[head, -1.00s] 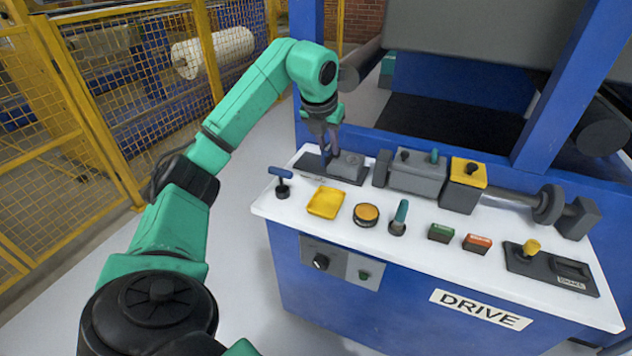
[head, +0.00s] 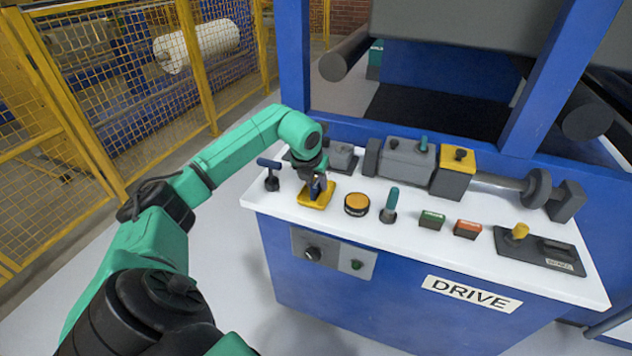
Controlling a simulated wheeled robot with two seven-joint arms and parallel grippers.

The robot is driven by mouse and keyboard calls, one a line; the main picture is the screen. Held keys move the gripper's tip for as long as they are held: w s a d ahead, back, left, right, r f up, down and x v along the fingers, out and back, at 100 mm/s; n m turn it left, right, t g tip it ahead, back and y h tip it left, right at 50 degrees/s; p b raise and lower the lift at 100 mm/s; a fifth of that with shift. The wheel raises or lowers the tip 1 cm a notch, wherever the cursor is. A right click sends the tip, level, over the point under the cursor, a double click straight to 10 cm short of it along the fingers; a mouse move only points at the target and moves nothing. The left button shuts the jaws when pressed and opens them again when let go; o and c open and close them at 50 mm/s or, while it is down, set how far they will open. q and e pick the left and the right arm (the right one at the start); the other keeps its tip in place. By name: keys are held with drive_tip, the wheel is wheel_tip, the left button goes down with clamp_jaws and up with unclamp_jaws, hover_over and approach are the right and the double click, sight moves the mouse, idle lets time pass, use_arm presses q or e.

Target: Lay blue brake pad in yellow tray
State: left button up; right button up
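The yellow tray (head: 308,204) lies flat on the white bench top, near its left end. My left gripper (head: 317,188) points down over the tray. A small blue piece, which looks like the blue brake pad (head: 318,185), shows between its dark fingers, low at the tray. The fingers hide part of the pad and the tray's back. I cannot tell whether the pad touches the tray floor. My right gripper is not in view.
A blue-handled lever (head: 271,175) stands just left of the tray, and a round orange-topped button (head: 356,204) just right. A teal-handled lever (head: 389,205) is further right. Behind the tray is a grey block (head: 342,156) on a dark plate. The bench's front strip is clear.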

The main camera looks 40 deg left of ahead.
use_arm(q)
drive_tip(key=shift+o, duration=0.2)
drive_tip(key=shift+r, duration=0.15)
drive_tip(key=shift+r, duration=0.25)
drive_tip(key=v, duration=1.1)
drive_tip(key=shift+r+b, duration=0.3)
drive_tip(key=shift+s+d+f, duration=0.1)
drive_tip(key=shift+s, duration=0.05)
